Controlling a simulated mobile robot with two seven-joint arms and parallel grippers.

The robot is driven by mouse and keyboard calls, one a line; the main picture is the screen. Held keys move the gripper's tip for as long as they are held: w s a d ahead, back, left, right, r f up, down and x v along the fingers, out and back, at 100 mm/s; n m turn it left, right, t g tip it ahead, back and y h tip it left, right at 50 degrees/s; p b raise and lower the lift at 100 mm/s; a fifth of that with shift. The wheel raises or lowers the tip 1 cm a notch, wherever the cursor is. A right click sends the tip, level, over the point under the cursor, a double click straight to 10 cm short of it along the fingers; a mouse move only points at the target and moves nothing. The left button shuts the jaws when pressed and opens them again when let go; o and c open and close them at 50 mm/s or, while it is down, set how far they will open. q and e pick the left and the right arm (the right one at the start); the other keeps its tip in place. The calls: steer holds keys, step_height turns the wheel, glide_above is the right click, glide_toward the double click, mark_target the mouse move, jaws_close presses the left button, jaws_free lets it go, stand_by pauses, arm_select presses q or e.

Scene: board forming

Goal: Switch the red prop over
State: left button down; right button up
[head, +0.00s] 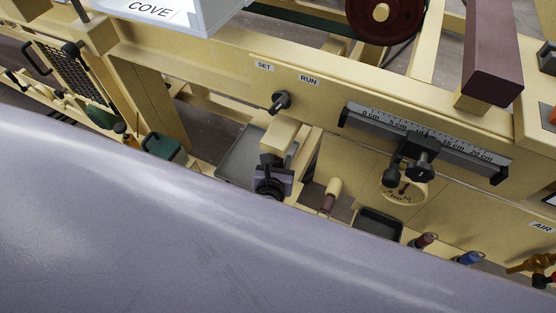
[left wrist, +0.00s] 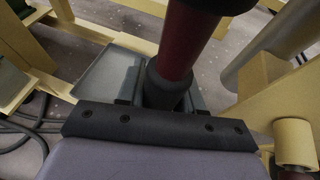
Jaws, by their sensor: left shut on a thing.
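The red prop (left wrist: 190,45) stands out in the left wrist view as a dark red cylinder with a black top and a black lower collar, slightly tilted. My left gripper (left wrist: 160,95) is shut on the prop around its black lower part. The gripper's dark bar and lavender body fill the bottom of that view, and its fingertips are partly hidden. In the head view my lavender arm covers the lower left, and I cannot make out the prop's red part there. My right gripper is in neither view.
A grey tray (head: 238,160) lies beside the gripper area. A wooden-headed mallet (head: 333,187) is to its right. A black knob (head: 281,101) sits below the SET and RUN labels. A ruled scale (head: 425,135) with a black clamp runs along the beige frame. A dark open bin (head: 380,223) is below.

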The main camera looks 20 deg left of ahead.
arm_select(q)
steer(key=shift+d, duration=0.15)
steer(key=c, duration=0.8)
jaws_free()
steer(key=shift+s+r, duration=0.2)
steer(key=shift+s, duration=0.25)
steer(key=p+v, duration=0.2)
steer(key=v, duration=0.4)
steer(key=shift+s, duration=0.1)
steer(key=shift+s+d, duration=0.1)
